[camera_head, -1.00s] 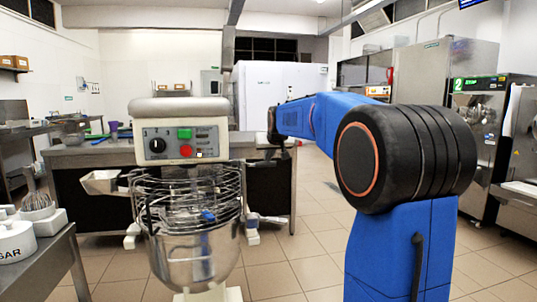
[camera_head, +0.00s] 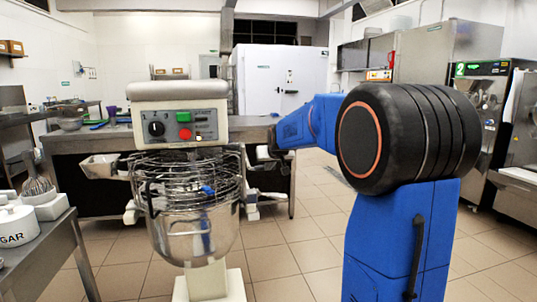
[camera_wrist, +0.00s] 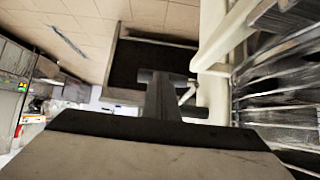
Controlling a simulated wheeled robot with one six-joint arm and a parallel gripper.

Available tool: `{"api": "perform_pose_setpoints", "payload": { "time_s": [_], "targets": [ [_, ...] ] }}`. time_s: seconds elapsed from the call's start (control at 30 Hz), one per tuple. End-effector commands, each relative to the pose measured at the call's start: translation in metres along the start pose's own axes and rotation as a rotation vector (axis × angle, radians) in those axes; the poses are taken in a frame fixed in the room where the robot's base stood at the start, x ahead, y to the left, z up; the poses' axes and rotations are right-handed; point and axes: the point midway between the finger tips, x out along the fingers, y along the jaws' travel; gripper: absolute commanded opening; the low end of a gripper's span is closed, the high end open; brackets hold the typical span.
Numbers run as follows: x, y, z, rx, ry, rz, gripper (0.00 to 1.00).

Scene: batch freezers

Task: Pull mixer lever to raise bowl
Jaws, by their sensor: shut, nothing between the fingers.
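The mixer (camera_head: 178,92) stands left of centre in the head view, with its control panel facing me. Its metal bowl (camera_head: 195,236) hangs under a wire guard (camera_head: 187,178). A pale handle-like part (camera_head: 251,206) sticks out at the mixer's right side; I take it for the lever, but it is small and partly unclear. My gripper (camera_wrist: 160,80) is shut and empty in the wrist view. The mixer's pale frame (camera_wrist: 216,65) and the wire guard are close on its right there. A thin pale piece (camera_wrist: 188,95) shows just beside the fingers; I cannot tell whether they touch it.
A steel table (camera_head: 82,137) stands behind the mixer. A side table with a sugar container (camera_head: 17,222) and a whisk (camera_head: 37,187) is at the left edge. Batch freezers (camera_head: 482,105) line the right. Tiled floor is open behind my arm and to the right.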

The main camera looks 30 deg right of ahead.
Motion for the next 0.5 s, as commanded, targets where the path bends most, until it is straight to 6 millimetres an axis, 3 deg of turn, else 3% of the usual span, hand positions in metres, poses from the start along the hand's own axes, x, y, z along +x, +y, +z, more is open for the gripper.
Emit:
{"api": "perform_pose_setpoints", "payload": {
  "time_s": [0.2, 0.5],
  "targets": [
    [0.021, 0.0, 0.022, 0.0, -0.002, 0.0, 0.0],
    [0.034, 0.0, 0.031, 0.0, 0.0, 0.0, 0.0]
  ]
}}
